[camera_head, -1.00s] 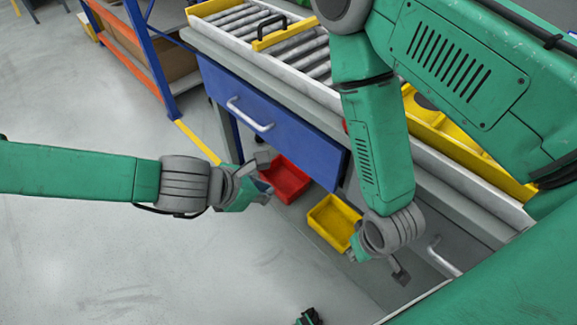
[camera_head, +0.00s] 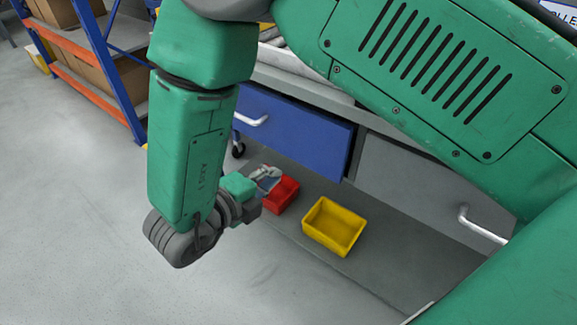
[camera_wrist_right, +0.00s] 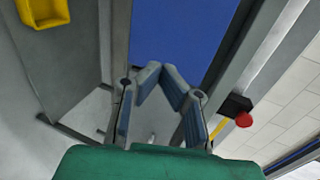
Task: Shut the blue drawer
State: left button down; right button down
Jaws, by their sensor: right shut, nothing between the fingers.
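The blue drawer (camera_head: 300,130) is in the workbench, with a pale bar handle (camera_head: 250,121) on its front. Its front appears to stand out from the bench, with a dark gap at its right edge; how far it is out is hard to tell. My right forearm hides its left part. My left gripper is out of view.
A red bin (camera_head: 284,196) and a yellow bin (camera_head: 333,227) rest on the low shelf under the bench. A grey drawer (camera_head: 415,175) with a handle is to the right. An orange and blue rack (camera_head: 100,75) stands at the back left. Floor at the left is clear.

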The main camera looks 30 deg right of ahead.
jog(key=b, duration=0.2)
send_near(312, 147)
notch_tip(312, 147, down, 2)
jog(key=x, duration=0.4)
jog(key=r+b+x, duration=0.1)
jog(key=x, duration=0.2)
jog(key=shift+d, duration=0.25)
jog(key=shift+w+a+r, duration=0.1)
jog(key=shift+w+r, duration=0.05)
jog(key=shift+a, duration=0.1)
jog(key=d, duration=0.2)
jog(key=shift+w+d, duration=0.3)
jog(key=shift+w, duration=0.1)
